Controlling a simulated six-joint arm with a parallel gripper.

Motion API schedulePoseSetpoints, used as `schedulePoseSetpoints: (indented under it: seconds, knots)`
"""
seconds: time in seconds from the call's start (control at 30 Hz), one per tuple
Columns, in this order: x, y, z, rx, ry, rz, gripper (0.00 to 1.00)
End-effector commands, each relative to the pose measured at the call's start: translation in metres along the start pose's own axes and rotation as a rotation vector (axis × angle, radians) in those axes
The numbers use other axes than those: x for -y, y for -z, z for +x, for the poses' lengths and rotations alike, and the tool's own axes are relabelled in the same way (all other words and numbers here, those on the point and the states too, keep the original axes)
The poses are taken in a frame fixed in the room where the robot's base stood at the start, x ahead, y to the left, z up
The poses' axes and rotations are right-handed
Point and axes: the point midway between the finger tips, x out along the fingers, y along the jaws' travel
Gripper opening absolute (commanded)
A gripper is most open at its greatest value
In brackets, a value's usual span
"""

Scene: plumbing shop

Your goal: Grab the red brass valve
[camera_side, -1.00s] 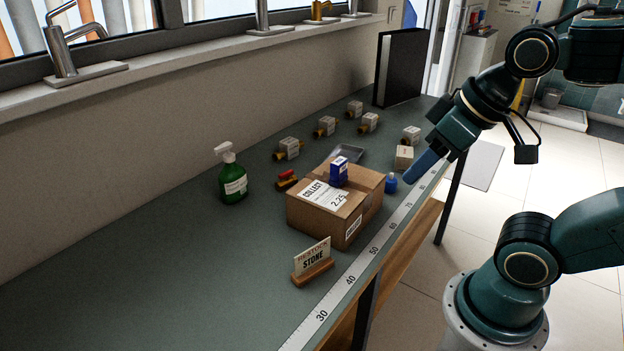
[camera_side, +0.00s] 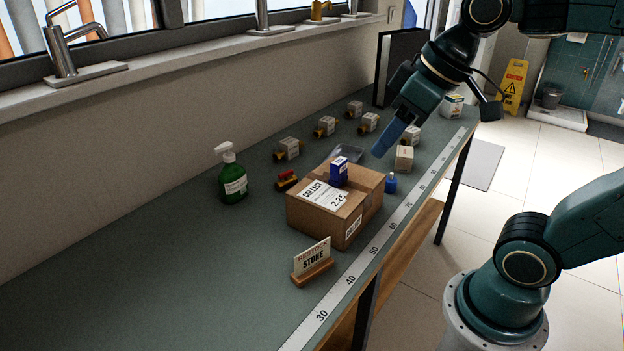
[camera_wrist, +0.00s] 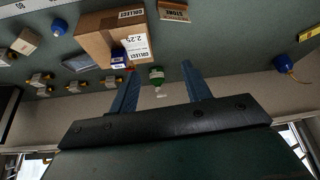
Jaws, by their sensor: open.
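The red brass valve (camera_side: 286,181) has a red handle over a dark and brassy body. It lies on the bench just behind the cardboard box, at its left rear side in the side view. In the wrist view only a small red bit of it (camera_wrist: 131,68) shows, at the tip of the left finger, which hides most of it. My gripper (camera_side: 380,153) has blue fingers. It hangs above the bench behind and right of the box, apart from the valve. In the wrist view its two fingers (camera_wrist: 160,68) are spread with nothing held between them.
The cardboard box (camera_side: 316,218) carries a small blue box (camera_side: 339,171). A green spray bottle (camera_side: 232,180) stands left of the valve. Several tagged brass fittings (camera_side: 288,148) and a clear tray (camera_side: 347,153) lie behind. A sign (camera_side: 312,260) stands in front.

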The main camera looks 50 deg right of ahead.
Motion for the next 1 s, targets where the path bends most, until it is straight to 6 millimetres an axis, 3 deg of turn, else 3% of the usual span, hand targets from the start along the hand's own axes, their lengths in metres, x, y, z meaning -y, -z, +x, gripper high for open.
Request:
schedulePoseSetpoints:
  seconds: [0.1, 0.5, 1.0]
  knots:
    - [-0.001, 0.031, 0.001, 0.014, 0.031, -0.054, 0.48]
    - [-0.015, 0.122, 0.019, 0.045, 0.137, -0.251, 0.48]
    - [-0.063, 0.204, 0.074, 0.068, 0.261, -0.505, 0.48]
